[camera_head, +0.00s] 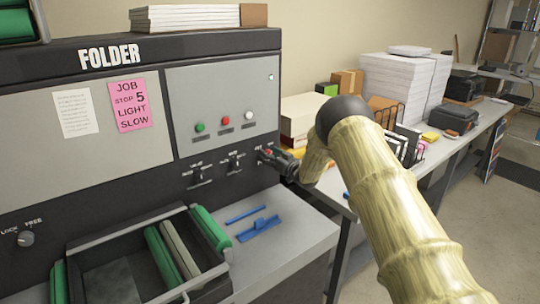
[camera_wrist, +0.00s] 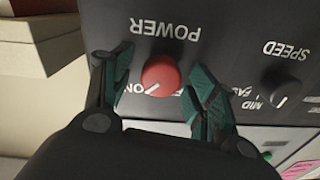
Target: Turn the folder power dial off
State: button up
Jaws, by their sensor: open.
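The power dial (camera_wrist: 161,75) is a round red knob on the dark folder panel, under an upside-down POWER label in the wrist view. A pale pointer mark on it points to the lower left, toward the letters ON. My gripper (camera_wrist: 157,78) is open, with one green-padded finger on each side of the dial. Whether the pads touch it I cannot tell. In the head view my gripper (camera_head: 279,160) is at the right end of the folder's dial row, and the red dial (camera_head: 268,152) shows small beside it.
The speed dial (camera_wrist: 287,93) sits to the right in the wrist view. Other dials (camera_head: 197,173) line the panel. Green, red and white buttons (camera_head: 225,121) are above. Blue pieces (camera_head: 258,226) lie on the folder's shelf. A table with boxes and paper stacks (camera_head: 405,85) is at the right.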

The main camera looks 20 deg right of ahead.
jog(key=c, duration=1)
jog(key=shift+c, duration=0.2)
jog(key=shift+f+n+b, duration=0.1)
jog(key=shift+n+b, duration=0.2)
jog(key=shift+b, duration=0.3)
jog(key=shift+a+n+h+b, duration=0.1)
jog(key=shift+n+h+b, duration=0.1)
jog(key=shift+n+b, duration=4.75)
jog(key=shift+a+n+h+b, duration=0.1)
jog(key=shift+n+h+b, duration=0.1)
jog(key=shift+n+b, duration=4.7)
jog(key=m+b, duration=0.2)
jog(key=b, duration=0.1)
jog(key=shift+m, duration=0.25)
